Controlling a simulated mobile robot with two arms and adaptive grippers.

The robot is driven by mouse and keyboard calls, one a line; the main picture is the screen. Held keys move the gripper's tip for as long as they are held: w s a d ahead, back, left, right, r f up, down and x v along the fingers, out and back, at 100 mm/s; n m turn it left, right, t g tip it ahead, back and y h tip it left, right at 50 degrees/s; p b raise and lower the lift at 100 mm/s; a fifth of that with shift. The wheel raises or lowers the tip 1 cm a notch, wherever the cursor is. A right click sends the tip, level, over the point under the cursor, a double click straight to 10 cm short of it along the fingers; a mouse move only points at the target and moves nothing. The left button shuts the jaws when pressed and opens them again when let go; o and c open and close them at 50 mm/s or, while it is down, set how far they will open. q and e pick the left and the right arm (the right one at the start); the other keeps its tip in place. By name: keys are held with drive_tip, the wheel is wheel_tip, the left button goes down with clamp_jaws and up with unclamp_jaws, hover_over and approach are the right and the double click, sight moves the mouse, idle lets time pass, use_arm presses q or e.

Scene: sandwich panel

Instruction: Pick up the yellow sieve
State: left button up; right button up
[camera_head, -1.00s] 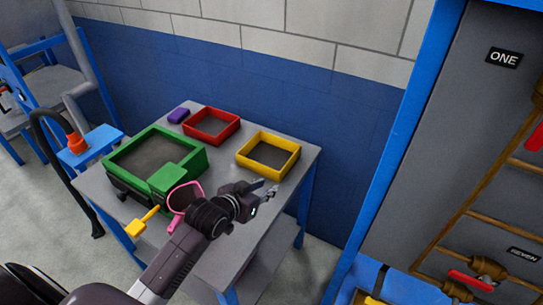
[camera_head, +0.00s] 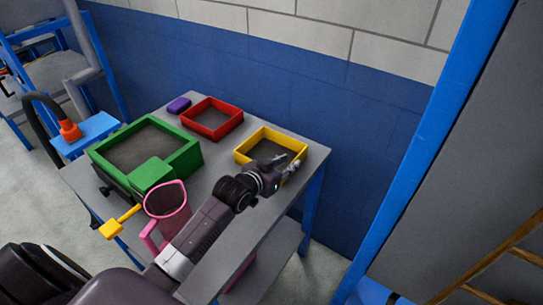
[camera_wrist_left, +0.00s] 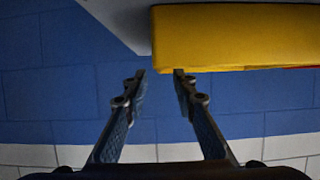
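The yellow sieve (camera_head: 286,138) is a square yellow frame with a dark inside, lying at the table's right end. In the left wrist view its yellow wall (camera_wrist_left: 235,40) fills the upper right. My left gripper (camera_head: 287,164) is at the sieve's near right side, and its hand hides part of that wall. In the left wrist view the two fingers (camera_wrist_left: 159,75) are apart with nothing between them. The right fingertip overlaps the lower left edge of the yellow wall; I cannot tell whether it touches. My right gripper is not in view.
On the grey table (camera_head: 215,168) lie a red frame (camera_head: 228,106), a larger green frame (camera_head: 197,150), a purple block (camera_head: 178,105) and a pink jug (camera_head: 167,200). A yellow-handled tool (camera_head: 112,228) sticks out at the front left. A blue wall (camera_head: 350,120) stands behind.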

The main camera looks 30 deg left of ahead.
sight(294, 160)
use_arm(q)
drive_tip(key=x, duration=0.3)
drive_tip(key=shift+w+f, duration=0.1)
drive_tip(key=shift+w, duration=0.1)
drive_tip(key=shift+w+d+f, duration=0.15)
drive_tip(key=shift+w+f, duration=0.1)
drive_tip(key=shift+w, duration=0.4)
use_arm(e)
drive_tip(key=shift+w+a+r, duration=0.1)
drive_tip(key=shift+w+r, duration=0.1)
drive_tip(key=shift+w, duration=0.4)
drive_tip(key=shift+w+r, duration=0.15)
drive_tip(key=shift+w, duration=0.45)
use_arm(q)
drive_tip(key=shift+c, duration=0.4)
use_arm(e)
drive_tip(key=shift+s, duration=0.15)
use_arm(q)
clamp_jaws()
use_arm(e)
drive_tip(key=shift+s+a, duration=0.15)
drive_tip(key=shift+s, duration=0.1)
